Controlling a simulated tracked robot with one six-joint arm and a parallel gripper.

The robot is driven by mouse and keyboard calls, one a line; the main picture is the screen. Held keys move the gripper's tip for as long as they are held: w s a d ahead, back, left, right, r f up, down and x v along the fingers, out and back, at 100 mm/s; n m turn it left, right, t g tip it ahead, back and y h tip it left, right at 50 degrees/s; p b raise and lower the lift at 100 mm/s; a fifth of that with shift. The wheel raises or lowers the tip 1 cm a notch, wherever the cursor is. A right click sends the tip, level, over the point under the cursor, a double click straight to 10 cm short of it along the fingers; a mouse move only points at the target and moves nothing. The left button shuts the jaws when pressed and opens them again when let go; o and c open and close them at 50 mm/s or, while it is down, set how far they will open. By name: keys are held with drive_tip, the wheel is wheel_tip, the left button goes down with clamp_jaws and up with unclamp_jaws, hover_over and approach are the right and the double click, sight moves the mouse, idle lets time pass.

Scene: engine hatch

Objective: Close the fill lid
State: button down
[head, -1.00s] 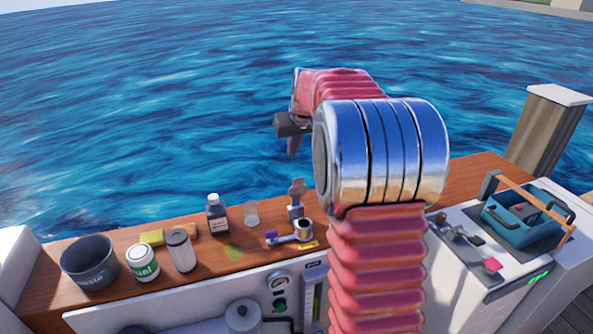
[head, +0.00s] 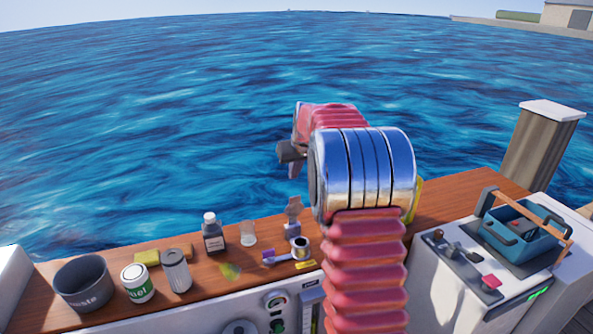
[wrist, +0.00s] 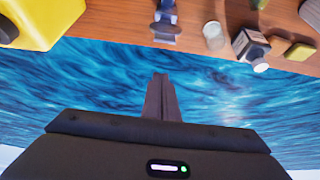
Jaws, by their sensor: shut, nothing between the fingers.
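The fill lid (head: 293,207) appears to be the small greyish flap standing upright behind the silver filler neck (head: 301,246) on the wooden ledge, so it stands open. In the wrist view the lid (wrist: 165,33) shows upside down at the top centre, with the neck hidden or cut off. My gripper (head: 288,153) is above and beyond the lid in the head view, over the water, partly hidden by my arm. In the wrist view my gripper (wrist: 160,88) has its dark fingers together and empty, apart from the lid.
On the ledge (head: 450,207) stand a waste bucket (head: 82,284), a white-green can (head: 137,283), a grey cylinder (head: 175,270), a dark bottle (head: 212,233) and a clear cup (head: 248,233). A yellow object (wrist: 35,20) shows top left in the wrist view. A blue toolbox (head: 522,232) is at right.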

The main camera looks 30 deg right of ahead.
sight(295, 197)
drive_tip(key=shift+s+a+f, duration=0.1)
drive_tip(key=shift+s+f, duration=0.1)
drive_tip(key=shift+f, duration=1.4)
drive_tip(key=shift+s+f, duration=0.15)
drive_tip(key=shift+f, duration=1.45)
